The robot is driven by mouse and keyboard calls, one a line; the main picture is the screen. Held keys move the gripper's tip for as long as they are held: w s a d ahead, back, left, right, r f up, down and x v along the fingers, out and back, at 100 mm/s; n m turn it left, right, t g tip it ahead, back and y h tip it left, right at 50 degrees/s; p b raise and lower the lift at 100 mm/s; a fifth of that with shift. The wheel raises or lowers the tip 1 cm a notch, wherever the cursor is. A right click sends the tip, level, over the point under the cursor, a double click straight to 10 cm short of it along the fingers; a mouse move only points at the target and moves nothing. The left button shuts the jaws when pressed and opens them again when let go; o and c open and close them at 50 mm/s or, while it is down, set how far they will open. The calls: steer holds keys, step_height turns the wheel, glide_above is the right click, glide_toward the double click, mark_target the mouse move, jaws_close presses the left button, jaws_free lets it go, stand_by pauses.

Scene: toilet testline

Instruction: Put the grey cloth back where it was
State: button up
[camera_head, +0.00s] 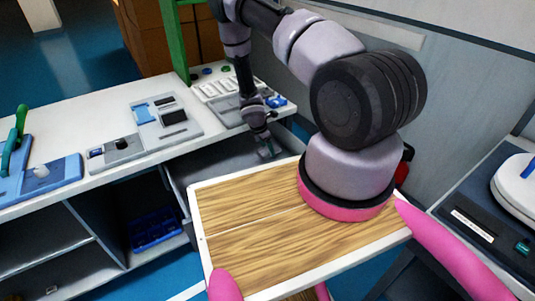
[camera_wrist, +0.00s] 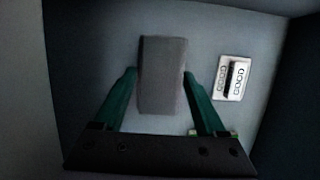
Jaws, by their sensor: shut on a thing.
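My gripper (camera_head: 266,147) reaches down into an open grey drawer (camera_head: 215,165) under the white counter. In the wrist view, the green fingers of my gripper (camera_wrist: 160,75) are on both sides of the grey cloth (camera_wrist: 163,95), a flat rectangular piece, and shut on it. The cloth is over the drawer's grey floor; whether it touches the floor I cannot tell. In the head view the cloth is too small and dark to make out clearly.
A small white item with a dark bar (camera_wrist: 233,78) lies in the drawer, right of the cloth. Drawer walls stand close around. The white counter (camera_head: 75,140) above carries several fixtures. My wooden tray is in front of the drawer. A blue crate (camera_head: 155,228) sits on a lower shelf.

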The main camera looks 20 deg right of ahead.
mark_target(266, 150)
steer(key=shift+f, duration=1.45)
steer(key=shift+f, duration=0.1)
steer(key=o, duration=1.1)
steer(key=shift+o, duration=0.2)
steer(key=shift+a+r, duration=0.15)
steer(key=shift+r, duration=0.25)
steer(key=a, duration=0.4)
steer(key=s+a, duration=0.1)
steer(key=a, duration=0.3)
steer(key=s+a, duration=0.1)
steer(key=a, duration=0.3)
steer(key=shift+s+r, duration=0.2)
steer(key=shift+r, duration=0.1)
